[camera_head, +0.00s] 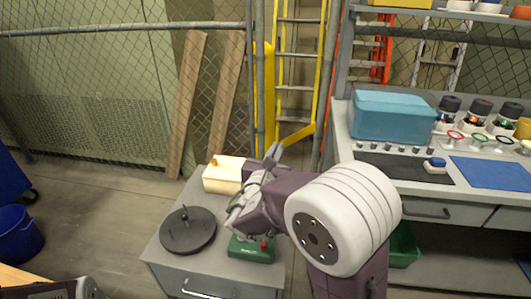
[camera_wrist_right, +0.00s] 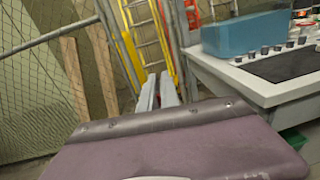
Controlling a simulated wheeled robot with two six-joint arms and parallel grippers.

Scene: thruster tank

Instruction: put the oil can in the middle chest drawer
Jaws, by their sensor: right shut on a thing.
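My right gripper (camera_head: 272,152) is above the back right part of a low grey chest (camera_head: 168,255). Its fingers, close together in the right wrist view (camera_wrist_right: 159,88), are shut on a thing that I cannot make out. I cannot tell surely which thing is the oil can. The chest's front shows one handle (camera_head: 205,293) at the picture's bottom edge; the middle drawer is not visible.
A black round disc (camera_head: 188,230) lies on the chest's left. A workbench (camera_head: 340,128) with a teal box (camera_head: 392,117) and a blue mat (camera_head: 492,173) stands right. A mesh fence (camera_head: 90,90) and yellow ladder (camera_head: 296,70) are behind. Floor left of the chest is clear.

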